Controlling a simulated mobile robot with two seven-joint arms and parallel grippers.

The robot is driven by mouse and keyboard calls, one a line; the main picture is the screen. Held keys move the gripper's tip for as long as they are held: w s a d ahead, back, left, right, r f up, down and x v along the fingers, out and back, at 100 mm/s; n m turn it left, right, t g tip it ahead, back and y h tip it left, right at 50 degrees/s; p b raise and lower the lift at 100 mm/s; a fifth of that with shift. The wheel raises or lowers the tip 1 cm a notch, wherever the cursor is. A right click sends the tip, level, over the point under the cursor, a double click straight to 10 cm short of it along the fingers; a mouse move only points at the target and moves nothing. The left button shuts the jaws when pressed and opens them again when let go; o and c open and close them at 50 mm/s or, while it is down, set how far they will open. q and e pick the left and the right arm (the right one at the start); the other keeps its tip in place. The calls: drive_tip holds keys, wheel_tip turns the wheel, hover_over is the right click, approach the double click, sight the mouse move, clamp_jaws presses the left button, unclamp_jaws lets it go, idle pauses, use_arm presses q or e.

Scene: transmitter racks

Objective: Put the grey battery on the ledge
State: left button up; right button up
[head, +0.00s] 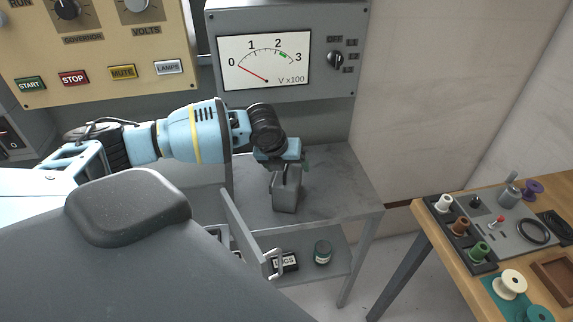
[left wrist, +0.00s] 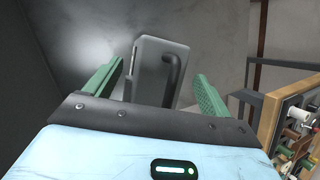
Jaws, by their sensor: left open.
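The grey battery (head: 286,190) stands upright on the grey metal ledge (head: 345,190) under the meter panel. My left gripper (head: 289,166) is directly above and around the top of the battery. In the left wrist view the battery (left wrist: 158,72) with its dark handle sits between the two green fingers of the left gripper (left wrist: 158,85). The fingers are open, with a gap on each side of the battery. My right gripper is not in view.
A meter panel (head: 290,95) rises behind the ledge. A wooden bench (head: 465,270) with spools stands at right. The ledge right of the battery is clear.

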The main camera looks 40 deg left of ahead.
use_arm(q)
drive_tip(key=shift+r, duration=0.1)
drive_tip(key=p+v, duration=0.1)
drive_tip(key=v, duration=1.1)
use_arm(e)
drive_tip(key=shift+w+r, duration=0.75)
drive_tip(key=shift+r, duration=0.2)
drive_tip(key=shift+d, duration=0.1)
